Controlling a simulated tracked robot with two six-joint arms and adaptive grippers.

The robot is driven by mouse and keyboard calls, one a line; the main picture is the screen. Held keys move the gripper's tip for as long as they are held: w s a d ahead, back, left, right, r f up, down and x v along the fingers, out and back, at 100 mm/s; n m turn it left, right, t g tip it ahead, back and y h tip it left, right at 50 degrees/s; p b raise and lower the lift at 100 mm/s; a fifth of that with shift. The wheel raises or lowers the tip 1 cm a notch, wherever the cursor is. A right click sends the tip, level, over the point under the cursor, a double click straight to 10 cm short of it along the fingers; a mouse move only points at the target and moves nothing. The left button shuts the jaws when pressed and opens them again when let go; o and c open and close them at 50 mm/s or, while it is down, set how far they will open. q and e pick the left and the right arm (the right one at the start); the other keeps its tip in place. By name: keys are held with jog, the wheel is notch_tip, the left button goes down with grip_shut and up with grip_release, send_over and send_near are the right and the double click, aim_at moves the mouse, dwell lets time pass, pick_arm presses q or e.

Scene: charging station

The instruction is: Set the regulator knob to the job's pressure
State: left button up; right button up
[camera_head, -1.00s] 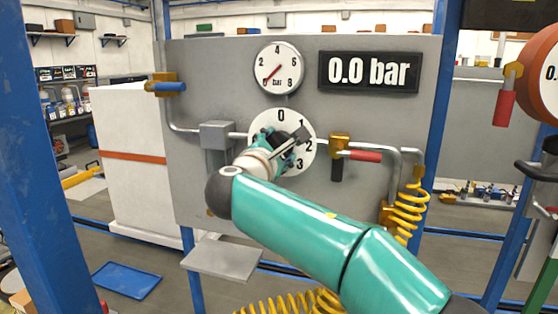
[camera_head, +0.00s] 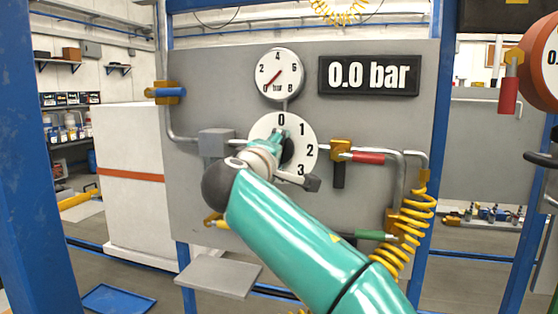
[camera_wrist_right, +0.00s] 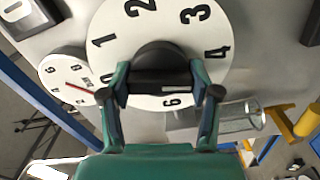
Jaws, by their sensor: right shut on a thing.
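The regulator knob (camera_wrist_right: 160,62) is black and sits at the centre of a white numbered dial (camera_head: 302,132) on the grey panel. In the head view the knob is mostly hidden by my right gripper (camera_head: 282,142). In the right wrist view the two fingers of my right gripper (camera_wrist_right: 160,85) are shut on the knob, one on each side. The round gauge (camera_head: 279,75) above has its red needle at the 0 end. The digital display (camera_head: 369,74) reads 0.0 bar. My left gripper is not in view.
A yellow fitting with a red handle (camera_head: 368,158) and a black lever is on the pipe right of the dial. A yellow coiled hose (camera_head: 408,225) hangs at the panel's lower right. A small grey shelf (camera_head: 218,277) juts out below. Blue posts (camera_head: 42,150) stand either side.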

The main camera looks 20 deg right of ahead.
jog(key=m, duration=0.1)
jog(key=f+m+b, duration=0.1)
jog(key=m, duration=0.1)
jog(key=shift+m, duration=0.3)
jog(key=shift+m+b, duration=0.45)
jog(key=shift+m, duration=0.75)
jog(key=o, duration=1.2)
jog(key=shift+r, duration=0.1)
jog(key=shift+c, duration=0.2)
jog(key=shift+r, duration=0.15)
jog(key=shift+s+a+r, duration=0.1)
jog(key=shift+s, duration=0.05)
